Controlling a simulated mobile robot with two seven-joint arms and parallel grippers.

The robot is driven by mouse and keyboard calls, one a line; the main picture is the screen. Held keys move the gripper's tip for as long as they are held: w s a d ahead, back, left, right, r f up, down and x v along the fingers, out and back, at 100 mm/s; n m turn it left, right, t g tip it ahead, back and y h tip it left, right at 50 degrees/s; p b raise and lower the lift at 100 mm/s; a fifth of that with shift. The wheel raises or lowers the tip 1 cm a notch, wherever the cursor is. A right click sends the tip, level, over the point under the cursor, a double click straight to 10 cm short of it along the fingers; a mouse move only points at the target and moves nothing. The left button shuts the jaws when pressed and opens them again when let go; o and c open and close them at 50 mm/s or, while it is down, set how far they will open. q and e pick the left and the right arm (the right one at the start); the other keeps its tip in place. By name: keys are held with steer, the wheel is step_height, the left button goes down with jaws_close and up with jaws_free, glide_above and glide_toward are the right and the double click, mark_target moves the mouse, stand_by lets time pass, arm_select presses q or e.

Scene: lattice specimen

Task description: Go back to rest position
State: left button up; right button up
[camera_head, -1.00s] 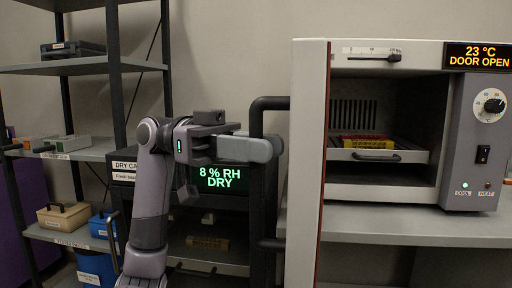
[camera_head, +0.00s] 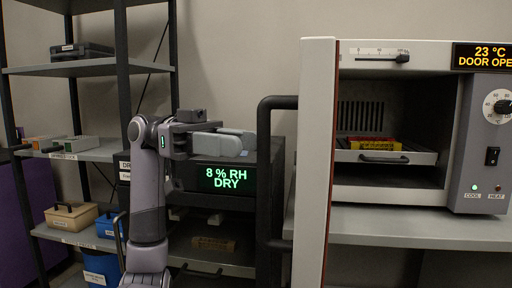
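My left gripper (camera_head: 236,144) is raised in the middle of the view, in front of the dry cabinet (camera_head: 190,178), whose display reads 8 % RH DRY. Its fingers point right and are seen from the side, so I cannot tell whether they are open or shut. No object shows in it. My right gripper is not in view.
An oven (camera_head: 400,48) with its door (camera_head: 314,170) swung open stands at the right on a grey bench (camera_head: 400,222). Its display reads DOOR OPEN. A yellow and red specimen (camera_head: 372,143) lies on its inner tray (camera_head: 420,158). A shelf rack (camera_head: 90,67) stands left.

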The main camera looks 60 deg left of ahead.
arm_select(q)
steer(key=shift+v, duration=1.05)
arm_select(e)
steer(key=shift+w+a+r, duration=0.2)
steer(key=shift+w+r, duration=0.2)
